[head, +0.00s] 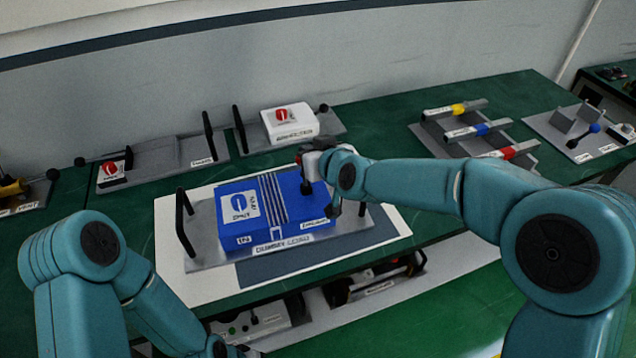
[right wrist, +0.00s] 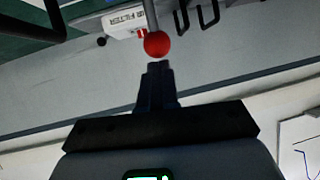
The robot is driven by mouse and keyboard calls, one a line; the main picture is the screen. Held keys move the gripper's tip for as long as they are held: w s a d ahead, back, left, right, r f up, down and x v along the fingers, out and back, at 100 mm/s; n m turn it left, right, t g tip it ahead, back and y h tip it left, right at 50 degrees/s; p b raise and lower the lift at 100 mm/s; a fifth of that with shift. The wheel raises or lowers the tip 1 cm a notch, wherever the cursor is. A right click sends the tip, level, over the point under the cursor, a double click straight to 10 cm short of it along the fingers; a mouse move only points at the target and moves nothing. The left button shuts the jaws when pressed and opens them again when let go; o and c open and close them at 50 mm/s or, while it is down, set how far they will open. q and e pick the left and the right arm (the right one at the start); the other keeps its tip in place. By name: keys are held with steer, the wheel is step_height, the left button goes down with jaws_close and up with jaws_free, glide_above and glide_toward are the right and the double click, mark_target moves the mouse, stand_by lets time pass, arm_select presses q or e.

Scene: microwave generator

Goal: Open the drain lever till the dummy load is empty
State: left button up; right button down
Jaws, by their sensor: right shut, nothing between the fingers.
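My right gripper (head: 312,154) is over the box's far right part. In the right wrist view its fingers (right wrist: 157,72) are shut and empty. A red ball knob (right wrist: 157,44) on a grey rod shows just beyond the fingertips; I cannot tell whether they touch. In the head view no such lever shows clearly. My left gripper (head: 218,346) is low at the bottom edge, its fingers not readable.
Another grey unit (head: 150,160) is at left. A rack (head: 475,128) of coloured tubes stands at right. More units sit on a lower shelf.

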arm_select(q)
steer(key=shift+s+r+p, duration=0.1)
steer(key=shift+r+p, duration=0.65)
steer(key=shift+r, duration=0.05)
arm_select(e)
steer(key=shift+s+d+r, duration=0.1)
steer(key=shift+s+r, duration=0.1)
steer(key=shift+r, duration=0.25)
steer(key=shift+s+r, duration=0.2)
steer(key=shift+r, duration=0.25)
steer(key=shift+w, duration=0.15)
